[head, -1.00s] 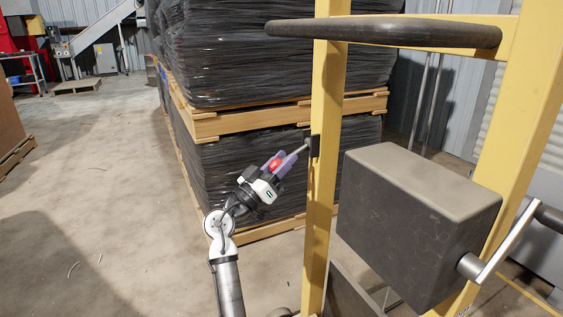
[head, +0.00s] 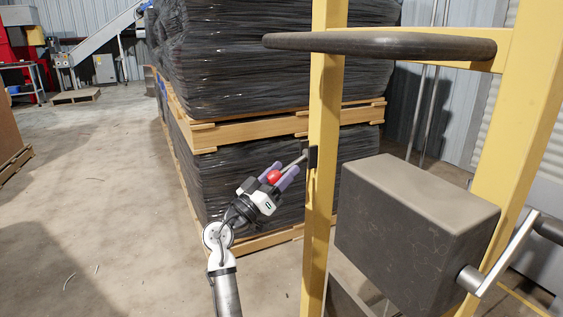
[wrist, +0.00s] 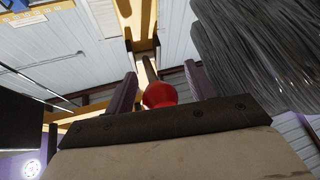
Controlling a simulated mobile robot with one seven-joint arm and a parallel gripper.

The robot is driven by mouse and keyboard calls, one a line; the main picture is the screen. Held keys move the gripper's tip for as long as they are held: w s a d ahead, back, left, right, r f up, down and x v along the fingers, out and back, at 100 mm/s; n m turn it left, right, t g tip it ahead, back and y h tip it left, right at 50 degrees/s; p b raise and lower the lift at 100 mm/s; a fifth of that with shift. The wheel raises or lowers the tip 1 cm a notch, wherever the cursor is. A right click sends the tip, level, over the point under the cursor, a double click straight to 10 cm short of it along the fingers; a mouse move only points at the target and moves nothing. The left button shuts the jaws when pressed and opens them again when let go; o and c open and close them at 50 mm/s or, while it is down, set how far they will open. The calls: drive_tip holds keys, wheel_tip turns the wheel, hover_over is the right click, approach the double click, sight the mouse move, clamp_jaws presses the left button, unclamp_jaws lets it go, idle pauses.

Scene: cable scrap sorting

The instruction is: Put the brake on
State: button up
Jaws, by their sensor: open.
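The brake lever is a thin metal rod (head: 299,160) that comes out of a dark bracket (head: 312,157) on the yellow post. It slopes down to the left and ends in a red knob (head: 273,176). My gripper (head: 285,168) is open, with its two purple fingers on either side of the knob and rod. In the wrist view the red knob (wrist: 159,95) sits between the spread fingers, close to the palm, with a gap on each side. The rod runs away from it toward the yellow post (wrist: 137,22).
The yellow frame (head: 322,200) carries a dark handlebar (head: 380,45), a dark box (head: 400,230) and a crank (head: 505,255) at right. Wrapped stacks on wooden pallets (head: 250,130) stand close behind my gripper. The floor (head: 110,190) at left is mostly clear.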

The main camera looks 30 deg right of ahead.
wheel_tip(320, 180, up, 20)
drive_tip(key=p, duration=0.4)
drive_tip(key=shift+f, duration=0.1)
